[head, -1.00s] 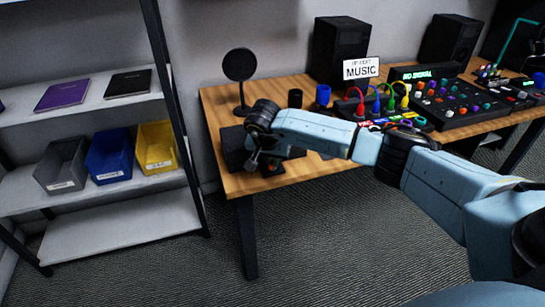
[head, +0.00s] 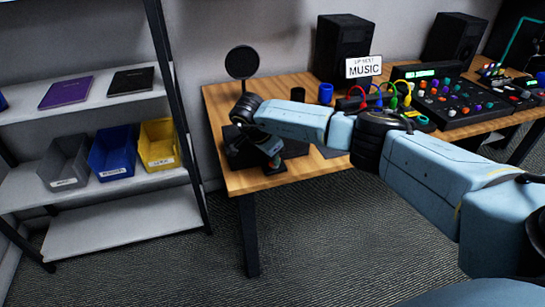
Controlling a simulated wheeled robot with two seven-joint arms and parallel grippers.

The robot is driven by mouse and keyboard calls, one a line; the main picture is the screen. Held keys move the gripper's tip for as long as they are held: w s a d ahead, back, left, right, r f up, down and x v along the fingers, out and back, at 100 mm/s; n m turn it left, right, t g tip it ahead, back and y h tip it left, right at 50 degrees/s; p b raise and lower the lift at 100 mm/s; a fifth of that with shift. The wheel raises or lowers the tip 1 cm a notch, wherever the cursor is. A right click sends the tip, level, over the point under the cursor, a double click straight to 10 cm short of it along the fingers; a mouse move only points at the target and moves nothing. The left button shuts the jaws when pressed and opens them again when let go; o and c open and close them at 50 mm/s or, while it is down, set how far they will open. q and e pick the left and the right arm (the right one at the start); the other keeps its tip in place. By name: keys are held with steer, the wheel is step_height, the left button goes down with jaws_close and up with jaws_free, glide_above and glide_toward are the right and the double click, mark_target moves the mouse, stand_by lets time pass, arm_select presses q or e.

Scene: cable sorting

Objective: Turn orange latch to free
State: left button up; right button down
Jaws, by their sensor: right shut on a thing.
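My right gripper (head: 273,160) points down at the front left corner of the wooden table (head: 255,182), over a dark low device (head: 240,157). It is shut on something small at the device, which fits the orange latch. The latch itself is hidden by the fingers and wrist, so its angle cannot be told. My left gripper is not in view.
A round black disc on a stand (head: 242,64) rises behind my right wrist. A blue cup (head: 325,93), a black cup (head: 298,95), a MUSIC sign (head: 363,67), coloured cables and a mixer (head: 452,100) stand further right. Shelves with bins (head: 110,155) are at left.

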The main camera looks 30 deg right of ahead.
stand_by(0.4)
steer(key=c, duration=1.5)
jaws_free()
